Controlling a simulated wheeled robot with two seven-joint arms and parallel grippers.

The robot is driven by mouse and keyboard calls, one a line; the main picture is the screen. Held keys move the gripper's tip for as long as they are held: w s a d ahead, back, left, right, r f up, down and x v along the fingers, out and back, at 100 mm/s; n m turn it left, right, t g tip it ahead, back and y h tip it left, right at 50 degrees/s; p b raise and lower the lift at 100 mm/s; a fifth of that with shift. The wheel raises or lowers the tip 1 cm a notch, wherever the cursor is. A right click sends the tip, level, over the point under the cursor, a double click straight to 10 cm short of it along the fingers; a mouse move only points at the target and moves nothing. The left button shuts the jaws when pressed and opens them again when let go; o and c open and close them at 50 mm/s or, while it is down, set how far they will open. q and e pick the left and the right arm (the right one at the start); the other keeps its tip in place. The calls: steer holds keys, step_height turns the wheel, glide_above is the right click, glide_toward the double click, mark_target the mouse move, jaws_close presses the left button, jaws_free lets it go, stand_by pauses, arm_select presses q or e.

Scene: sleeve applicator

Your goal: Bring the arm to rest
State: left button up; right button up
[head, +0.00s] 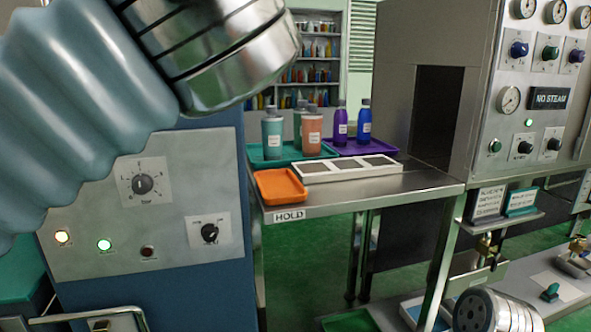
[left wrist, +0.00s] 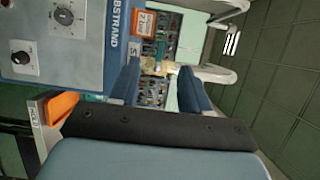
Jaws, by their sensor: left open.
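My left arm (head: 80,95), ribbed and grey-blue with a metal cylinder at its end, crosses the upper left of the head view, raised in front of a blue and grey control cabinet. Its gripper is outside the head view. In the left wrist view my left gripper (left wrist: 159,82) shows two blue fingers spread apart with nothing between them. The fingers are clear of any surface. The background there is turned sideways.
The control cabinet (head: 100,240) stands close to my left arm. A steel table (head: 400,190) marked HOLD carries an orange tray (head: 280,187), a white three-panel holder (head: 345,170), and bottles on green and purple trays. A steam machine (head: 540,130) stands at right.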

arm_select(q)
steer(key=w+d+f+m+g+h, duration=0.1)
steer(key=w+d+f+m+h, duration=0.2)
steer(key=w+d+f, duration=0.6)
steer(key=w+d+f+m+h, duration=0.3)
steer(key=w+f, duration=0.4)
steer(key=f, duration=0.6)
steer(key=w+d+f+g+h, duration=0.1)
steer(key=w+f+g+h, duration=0.15)
steer(key=f, duration=1.05)
steer(key=w+d+f+g+h, duration=0.1)
steer(key=f+g, duration=0.2)
steer(key=f, duration=1)
steer(key=s+a+f+n+g+h, duration=0.1)
steer(key=s+f+n+g+h, duration=0.15)
steer(key=s+f, duration=0.7)
steer(key=s+a+f+n+g+h, duration=0.15)
steer(key=f+n+g, duration=0.25)
steer(key=f, duration=1.3)
steer(key=s+a+f+n, duration=0.3)
steer(key=s+f+n, duration=0.3)
steer(key=s, duration=0.1)
steer(key=s+a+f+n+h, duration=0.1)
steer(key=s+a+f+n, duration=0.1)
steer(key=s+f+n, duration=0.3)
steer(key=shift+s+a+f+n+g, duration=0.35)
steer(key=shift+s+n, duration=0.2)
steer(key=shift+s, duration=0.35)
